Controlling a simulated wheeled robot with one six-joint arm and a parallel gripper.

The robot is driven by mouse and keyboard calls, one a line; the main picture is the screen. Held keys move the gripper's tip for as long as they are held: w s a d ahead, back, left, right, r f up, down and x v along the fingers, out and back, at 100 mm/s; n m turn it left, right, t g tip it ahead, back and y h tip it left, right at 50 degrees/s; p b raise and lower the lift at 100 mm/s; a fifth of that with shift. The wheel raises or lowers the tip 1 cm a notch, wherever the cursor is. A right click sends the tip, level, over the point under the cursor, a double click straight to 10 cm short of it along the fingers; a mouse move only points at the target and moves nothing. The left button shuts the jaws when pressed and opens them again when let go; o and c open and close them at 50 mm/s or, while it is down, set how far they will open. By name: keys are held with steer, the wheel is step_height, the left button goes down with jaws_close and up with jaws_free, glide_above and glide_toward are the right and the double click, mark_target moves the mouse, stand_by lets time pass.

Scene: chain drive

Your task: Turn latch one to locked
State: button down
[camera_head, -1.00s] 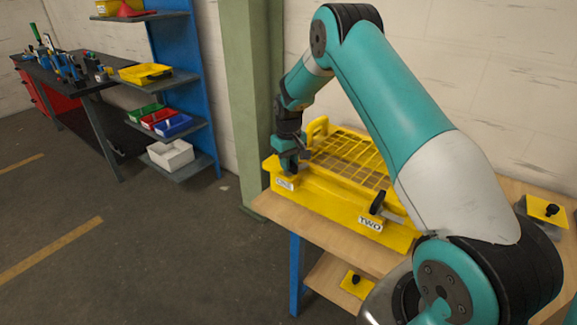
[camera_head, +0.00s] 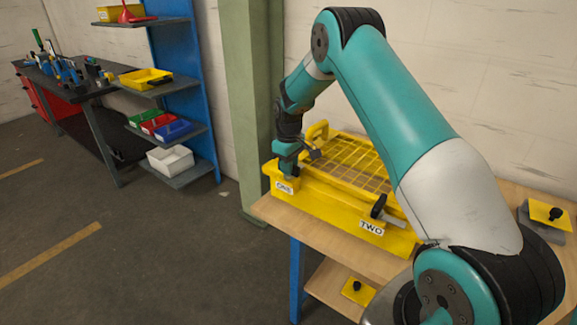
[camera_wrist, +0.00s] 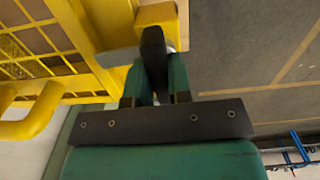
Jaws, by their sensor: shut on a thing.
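The yellow guard box (camera_head: 330,196) with a mesh top stands on the wooden table. The label ONE (camera_head: 284,187) is on its left front corner, and the label TWO (camera_head: 371,228) is farther right. My gripper (camera_head: 289,168) is at the corner above label ONE. In the wrist view my gripper (camera_wrist: 155,82) is shut on the black knob of latch one (camera_wrist: 153,48), with the fingers on both sides of it. A grey metal piece (camera_wrist: 118,57) shows beside the knob. Latch two (camera_head: 379,206) has an upright black knob and a grey bar.
A yellow handle (camera_head: 318,130) rises from the box near my gripper; it also shows in the wrist view (camera_wrist: 30,118). A green post (camera_head: 247,110) stands close behind on the left. A yellow plate with a black knob (camera_head: 548,213) lies at the table's right.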

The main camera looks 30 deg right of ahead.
steer(key=c, duration=1)
jaws_free()
steer(key=shift+c, duration=0.2)
step_height(320, 180, up, 17)
steer(key=b, duration=0.3)
steer(key=shift+r, duration=0.2)
steer(key=s+a+r+n+y, duration=0.2)
steer(key=s+a+r, duration=0.2)
steer(key=s+a, duration=1.15)
steer(key=s+a+f+y, duration=0.1)
steer(key=s+a, duration=0.4)
steer(key=s, duration=0.5)
steer(key=s+a+f+y, duration=0.1)
steer(key=s+a, duration=0.5)
steer(key=s, duration=0.4)
steer(key=shift+s+f+n, duration=0.2)
steer(key=shift+s+n, duration=0.1)
steer(key=shift+n, duration=0.1)
